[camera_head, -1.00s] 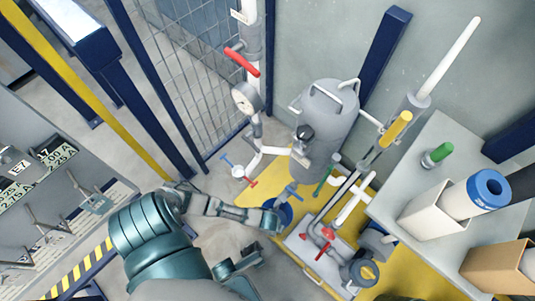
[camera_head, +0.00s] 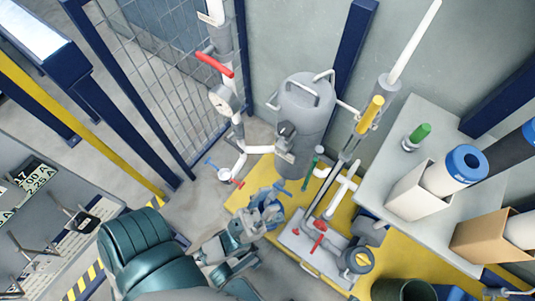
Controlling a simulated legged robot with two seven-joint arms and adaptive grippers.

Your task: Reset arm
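My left arm (camera_head: 140,252), teal and bulky, comes in from the lower left. My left gripper (camera_head: 262,211) is over the yellow base plate (camera_head: 250,192), just below and left of a blue valve handle (camera_head: 283,187). I see nothing clearly held in it, but its fingers blend with the parts behind, so their opening is unclear. Whether it touches anything cannot be told. My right gripper is not in view.
A grey tank (camera_head: 305,115) and a pump with red handles (camera_head: 318,240) stand close to the gripper. A grey bench (camera_head: 410,180) is on the right, a wire fence (camera_head: 165,75) behind. A control panel (camera_head: 40,205) is at left.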

